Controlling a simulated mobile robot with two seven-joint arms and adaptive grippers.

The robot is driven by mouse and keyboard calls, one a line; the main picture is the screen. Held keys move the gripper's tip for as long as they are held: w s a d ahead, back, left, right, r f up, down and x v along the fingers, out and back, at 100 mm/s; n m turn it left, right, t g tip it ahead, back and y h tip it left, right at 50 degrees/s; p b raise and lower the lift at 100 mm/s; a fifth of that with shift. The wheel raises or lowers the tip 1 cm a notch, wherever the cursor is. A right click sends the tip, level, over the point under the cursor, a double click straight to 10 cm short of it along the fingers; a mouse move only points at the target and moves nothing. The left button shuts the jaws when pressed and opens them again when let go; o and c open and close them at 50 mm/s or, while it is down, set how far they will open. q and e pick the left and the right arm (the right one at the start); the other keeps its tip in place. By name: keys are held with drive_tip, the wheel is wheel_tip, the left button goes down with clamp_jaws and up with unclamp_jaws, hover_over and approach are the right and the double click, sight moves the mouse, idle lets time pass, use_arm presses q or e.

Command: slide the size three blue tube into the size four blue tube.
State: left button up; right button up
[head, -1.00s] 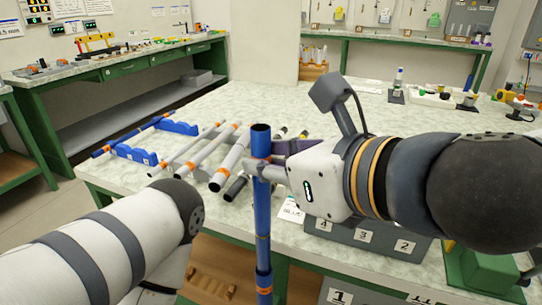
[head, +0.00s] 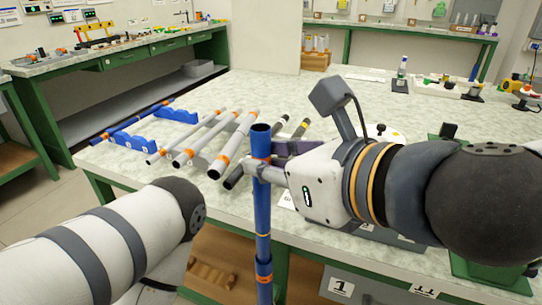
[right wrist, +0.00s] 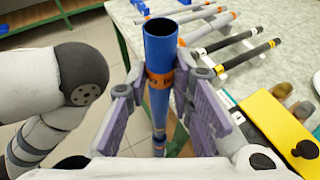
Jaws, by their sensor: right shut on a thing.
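My right gripper (head: 268,165) is shut on a blue tube (head: 263,205) with an orange band near its open top. The tube stands upright in front of the table; in the right wrist view it (right wrist: 160,45) sits between the purple finger pads. Below it, in line, is a wider blue tube (head: 264,293) with an orange band, which runs out of the bottom of the head view. The upper tube's lower end seems to be inside the wider tube's top, hidden there. My left gripper is out of view; only its arm shows at the left.
Several grey tubes with orange bands (head: 196,142) lie on the table (head: 350,105) left of the held tube, beside a blue rack (head: 133,139). Dark tubes lie behind the gripper. Numbered bins (head: 345,288) stand below the table edge. Yellow-topped equipment (right wrist: 285,125) shows in the right wrist view.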

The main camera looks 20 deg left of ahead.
sight(268, 205)
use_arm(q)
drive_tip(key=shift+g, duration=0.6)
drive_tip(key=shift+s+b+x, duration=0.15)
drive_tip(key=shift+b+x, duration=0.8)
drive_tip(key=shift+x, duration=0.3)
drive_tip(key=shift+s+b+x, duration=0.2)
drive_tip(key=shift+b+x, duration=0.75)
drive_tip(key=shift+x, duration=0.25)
use_arm(e)
drive_tip(key=shift+f, duration=3.8)
drive_tip(key=o, duration=0.9)
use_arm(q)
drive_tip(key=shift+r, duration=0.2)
use_arm(e)
drive_tip(key=shift+o, duration=0.2)
drive_tip(key=shift+r, duration=0.1)
wheel_tip(268, 205, up, 10)
